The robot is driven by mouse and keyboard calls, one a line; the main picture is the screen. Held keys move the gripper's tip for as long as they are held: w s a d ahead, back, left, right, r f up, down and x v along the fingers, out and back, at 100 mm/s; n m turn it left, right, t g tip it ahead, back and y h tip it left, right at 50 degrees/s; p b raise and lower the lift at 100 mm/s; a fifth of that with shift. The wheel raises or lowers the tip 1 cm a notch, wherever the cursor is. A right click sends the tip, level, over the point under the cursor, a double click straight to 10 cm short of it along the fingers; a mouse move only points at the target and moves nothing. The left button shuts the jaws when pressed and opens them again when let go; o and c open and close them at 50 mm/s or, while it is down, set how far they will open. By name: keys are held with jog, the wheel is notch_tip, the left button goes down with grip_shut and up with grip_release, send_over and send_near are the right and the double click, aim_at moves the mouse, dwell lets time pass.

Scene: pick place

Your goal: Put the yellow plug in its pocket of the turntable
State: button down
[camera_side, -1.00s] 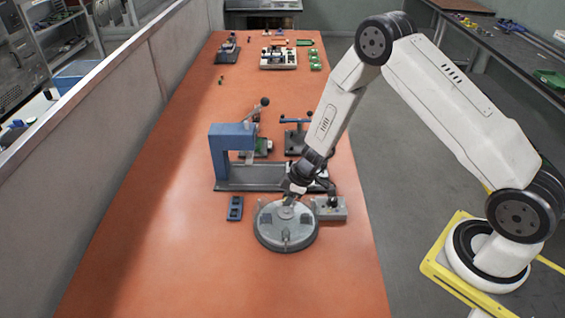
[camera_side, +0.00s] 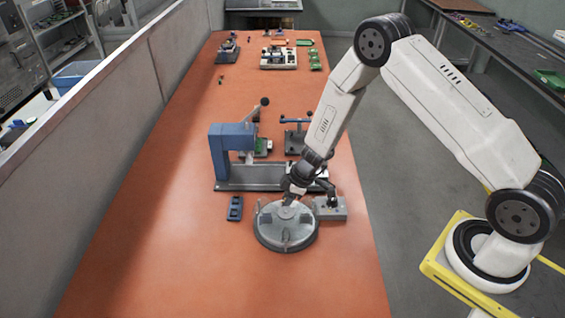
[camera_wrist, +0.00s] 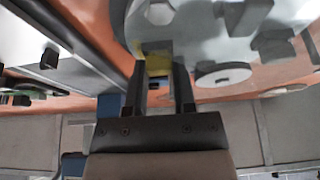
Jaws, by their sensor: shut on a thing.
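The turntable (camera_side: 285,240) is a round grey disc with raised blocks and a round hub, standing on the orange table. It also fills the top of the wrist view (camera_wrist: 210,40). My gripper (camera_side: 290,199) is over the turntable's far edge. In the wrist view my gripper (camera_wrist: 160,88) has its two dark fingers shut on the yellow plug (camera_wrist: 157,66), which shows between the fingertips. The plug is at the turntable's rim area. I cannot tell whether it is inside a pocket or just above it. The plug is hidden in the side view.
A blue press-like frame (camera_side: 232,140) on a grey base stands behind the turntable. The front and left of the orange table (camera_side: 170,250) are clear.

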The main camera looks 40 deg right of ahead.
jog(key=shift+c, duration=1.8)
grip_release()
jog(key=shift+s, duration=0.1)
jog(key=shift+a, duration=0.1)
jog(key=c, duration=0.4)
jog(key=shift+o, duration=0.2)
jog(key=shift+r, duration=0.1)
